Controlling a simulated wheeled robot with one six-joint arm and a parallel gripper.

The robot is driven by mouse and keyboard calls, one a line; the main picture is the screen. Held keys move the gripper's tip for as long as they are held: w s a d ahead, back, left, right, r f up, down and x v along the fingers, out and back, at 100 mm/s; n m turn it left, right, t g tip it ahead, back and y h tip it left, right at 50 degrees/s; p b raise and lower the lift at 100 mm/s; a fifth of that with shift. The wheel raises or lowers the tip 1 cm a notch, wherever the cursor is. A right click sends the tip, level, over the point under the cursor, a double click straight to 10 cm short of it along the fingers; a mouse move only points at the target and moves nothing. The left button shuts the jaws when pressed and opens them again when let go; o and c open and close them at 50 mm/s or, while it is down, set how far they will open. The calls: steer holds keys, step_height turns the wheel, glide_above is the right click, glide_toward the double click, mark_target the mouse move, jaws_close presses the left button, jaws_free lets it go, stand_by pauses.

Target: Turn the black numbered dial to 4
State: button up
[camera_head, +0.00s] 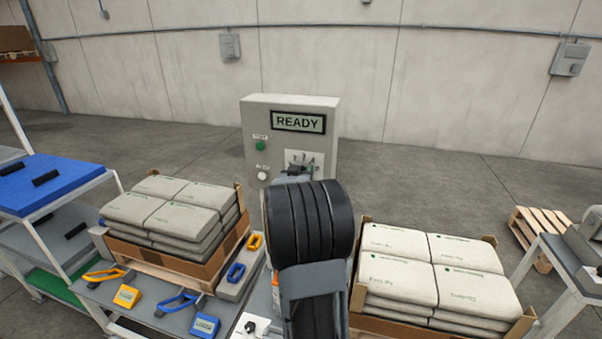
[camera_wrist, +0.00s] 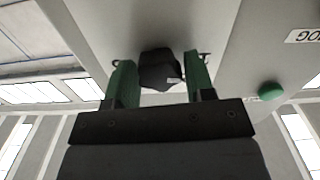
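The black dial (camera_wrist: 160,70) shows in the wrist view on a pale panel face, between the two green fingers of my gripper (camera_wrist: 161,76). Almost no gap shows between fingers and dial, but I cannot tell whether they press on it. A small light mark shows on the dial's right side; its setting is not readable. In the head view a grey control box (camera_head: 290,100) carries a READY display (camera_head: 298,122). Its pale dial plate (camera_head: 302,157) has dark marks. My arm hides the dial there.
A green button (camera_head: 260,146) and a white button (camera_head: 262,176) sit left of the dial plate. Stacked sacks lie at left (camera_head: 175,205) and right (camera_head: 435,265) of my arm. A bench (camera_head: 165,318) holds blue and yellow tools. Floor behind the box is clear.

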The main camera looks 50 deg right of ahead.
steer(key=c, duration=0.5)
steer(key=shift+f+m+b, duration=0.1)
steer(key=shift+m+b, duration=0.2)
steer(key=shift+b, duration=0.15)
steer(key=shift+f+m+b, duration=0.1)
steer(key=shift+m+b, duration=0.5)
steer(key=shift+b, duration=0.25)
steer(key=m+b, duration=0.3)
steer(key=b, duration=0.1)
steer(key=shift+s, duration=0.15)
steer(key=m+b, duration=0.5)
steer(key=m, duration=0.1)
steer(key=shift+d+f+m, duration=0.1)
steer(key=shift+m, duration=0.3)
steer(key=m+b, duration=0.5)
steer(key=m, duration=0.1)
steer(key=shift+s, duration=0.1)
steer(key=m+b, duration=0.3)
steer(key=m, duration=0.3)
steer(key=shift+f, duration=0.1)
